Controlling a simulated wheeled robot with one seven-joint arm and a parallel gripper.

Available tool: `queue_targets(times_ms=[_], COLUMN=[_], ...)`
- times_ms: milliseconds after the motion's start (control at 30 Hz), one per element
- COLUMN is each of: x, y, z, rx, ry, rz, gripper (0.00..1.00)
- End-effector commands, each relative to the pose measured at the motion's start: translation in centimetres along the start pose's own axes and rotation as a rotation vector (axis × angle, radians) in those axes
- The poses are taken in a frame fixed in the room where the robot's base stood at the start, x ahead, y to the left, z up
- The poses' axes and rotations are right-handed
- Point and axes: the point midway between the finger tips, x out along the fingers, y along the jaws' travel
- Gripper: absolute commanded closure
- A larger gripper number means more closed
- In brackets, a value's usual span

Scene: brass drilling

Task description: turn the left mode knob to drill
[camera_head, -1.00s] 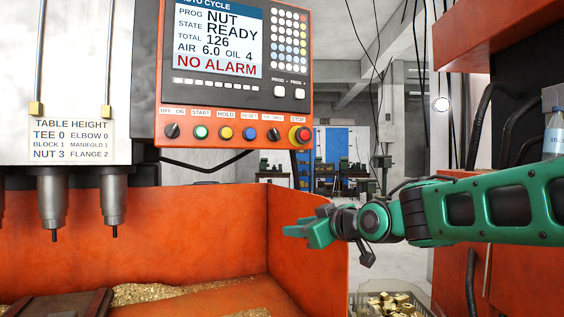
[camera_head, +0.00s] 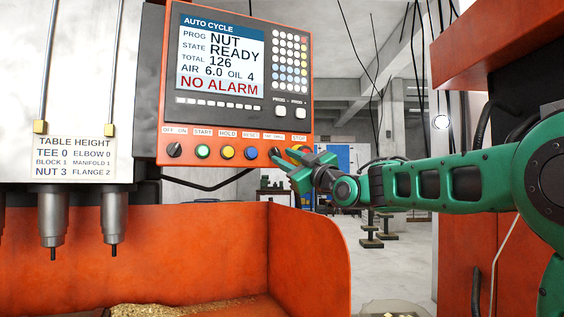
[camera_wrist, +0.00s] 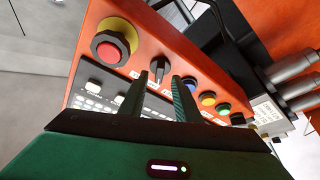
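The orange control panel (camera_head: 190,155) has a row of controls along its lower edge. A black knob (camera_wrist: 158,68) sits between the red stop button and the blue button; its small label is too blurred to read. In the head view this knob (camera_head: 276,154) is partly covered by my gripper (camera_head: 283,160). In the wrist view my gripper (camera_wrist: 160,77) is open, with its two fingertips on either side of the knob. I cannot tell whether they touch it. Another black knob (camera_head: 174,150), labelled OFF ON, is at the row's left end.
The red stop button (camera_wrist: 110,50) with its yellow ring is close beside my gripper. The blue (camera_head: 250,153), yellow (camera_head: 227,152) and green (camera_head: 203,151) buttons lie to the left. The orange machine wall (camera_head: 290,240) stands below the panel.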

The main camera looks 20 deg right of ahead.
Motion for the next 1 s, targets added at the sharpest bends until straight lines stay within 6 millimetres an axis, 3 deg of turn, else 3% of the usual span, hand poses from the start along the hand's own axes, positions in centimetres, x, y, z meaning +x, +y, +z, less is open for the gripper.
queue_targets(times_ms=[200,533,567,667,700,800,1000], x=[2.0,2.3,2.3,2.3,2.3,2.1,2.3], y=[0.0,0.0,0.0,0.0,0.0,0.7,-0.1], z=[0.0,0.0,0.0,0.0,0.0,0.4,0.0], rx=[0.000,0.001,0.001,0.001,0.001,0.001,0.017], ry=[0.000,0.000,0.000,0.000,0.000,-0.001,0.000], rz=[0.000,0.000,0.000,0.000,0.000,0.001,0.006], gripper=[0.70,0.70,0.73,0.97,1.00,1.00,1.00])
